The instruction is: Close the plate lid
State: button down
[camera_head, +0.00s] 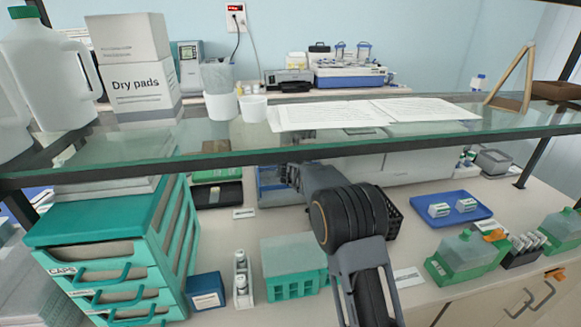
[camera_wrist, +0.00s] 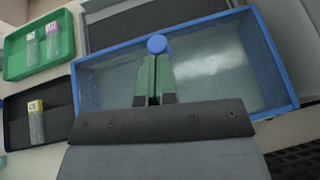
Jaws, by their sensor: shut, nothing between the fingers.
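A blue-framed rectangular plate (camera_wrist: 277,60) with a pale, glossy, see-through-looking surface fills the middle of the wrist view. A round blue knob (camera_wrist: 157,44) shows at its far edge. My gripper (camera_wrist: 155,62) is over the plate, its green fingers together and empty. The fingertips appear right by the knob; I cannot tell whether they touch it. I cannot tell which part is the lid or how far it is open. In the head view, the blue-edged plate (camera_head: 268,194) is partly hidden behind my gripper (camera_head: 284,174) and arm, below the glass shelf.
A green tray (camera_wrist: 69,60) and a black tray (camera_wrist: 17,138), both holding small containers, lie left of the plate. A dark panel (camera_wrist: 120,28) is beyond it. A glass shelf (camera_head: 220,145) crosses above the bench. Teal drawers (camera_head: 110,225) stand at left.

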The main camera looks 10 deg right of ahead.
jog(key=w+p, duration=0.2)
jog(key=p, duration=0.1)
jog(key=w+p, duration=0.2)
jog(key=p, duration=0.2)
jog(key=w+r+p, duration=0.1)
jog(key=w+p, duration=0.2)
jog(key=shift+p, duration=0.3)
jog(key=p, duration=0.2)
jog(key=w+p, duration=0.1)
jog(key=shift+w+f+p, duration=0.2)
jog(key=shift+w+p, duration=0.1)
jog(key=shift+p, duration=0.1)
jog(key=shift+w+f+p, duration=0.2)
jog(key=shift+f+p, duration=0.1)
jog(key=shift+p, duration=0.05)
jog(key=shift+s+f+b, duration=0.1)
jog(key=shift+b, duration=0.55)
